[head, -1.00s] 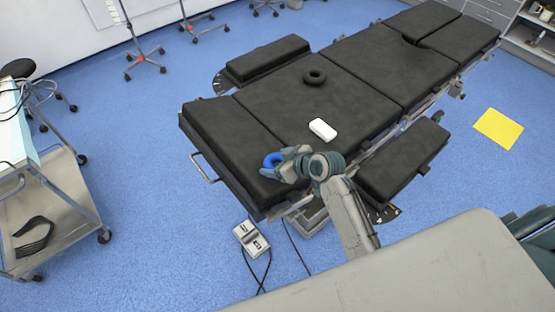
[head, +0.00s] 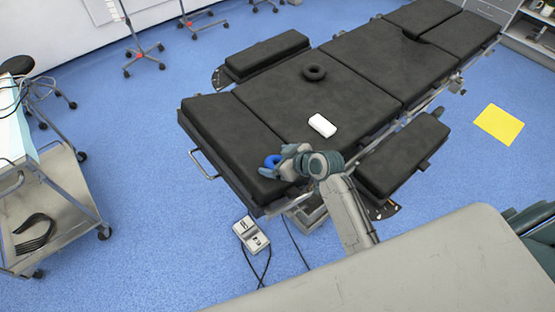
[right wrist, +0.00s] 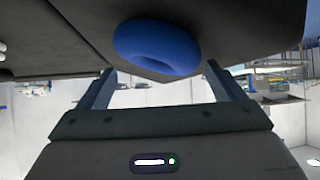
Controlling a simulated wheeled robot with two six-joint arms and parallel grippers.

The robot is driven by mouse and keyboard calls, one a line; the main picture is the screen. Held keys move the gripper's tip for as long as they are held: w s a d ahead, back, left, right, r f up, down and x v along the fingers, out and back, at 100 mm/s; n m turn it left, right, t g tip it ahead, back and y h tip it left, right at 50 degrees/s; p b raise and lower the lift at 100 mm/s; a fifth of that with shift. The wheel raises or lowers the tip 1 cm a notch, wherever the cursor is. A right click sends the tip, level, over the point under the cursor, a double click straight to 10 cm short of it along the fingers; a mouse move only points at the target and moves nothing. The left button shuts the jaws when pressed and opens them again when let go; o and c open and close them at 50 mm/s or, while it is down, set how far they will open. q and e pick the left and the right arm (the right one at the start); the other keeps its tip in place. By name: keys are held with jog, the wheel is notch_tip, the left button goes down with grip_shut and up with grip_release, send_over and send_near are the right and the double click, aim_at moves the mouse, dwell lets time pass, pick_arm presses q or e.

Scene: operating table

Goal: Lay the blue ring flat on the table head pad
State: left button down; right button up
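The blue ring (head: 272,161) is on the black end pad (head: 228,134) of the operating table, near the pad's front corner. In the right wrist view the blue ring (right wrist: 157,47) shows against the dark pad, which fills the top of that tilted view. The ring appears to lie flat on the pad, though its contact is partly hidden. My right gripper (head: 279,165) is right at the ring. In the wrist view its two fingers (right wrist: 160,75) are spread, with a gap on each side of the ring. My left gripper is not in view.
A white block (head: 322,125) and a black ring (head: 314,73) lie on the table's middle section. A side pad (head: 405,155) stands beside my right arm. A handset (head: 250,236) with cables lies below the table's near corner. A steel cart (head: 60,215) is at left.

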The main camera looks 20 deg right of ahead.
jog(key=shift+s+a+f, duration=0.15)
jog(key=shift+s+f, duration=0.15)
jog(key=shift+f, duration=0.2)
jog(key=shift+r, duration=0.2)
jog(key=shift+w+r+p, duration=0.1)
jog(key=shift+r+p, duration=0.3)
jog(key=shift+r, duration=0.1)
jog(key=b+v, duration=0.2)
jog(key=v, duration=1)
jog(key=shift+r, duration=0.2)
jog(key=shift+w, duration=0.15)
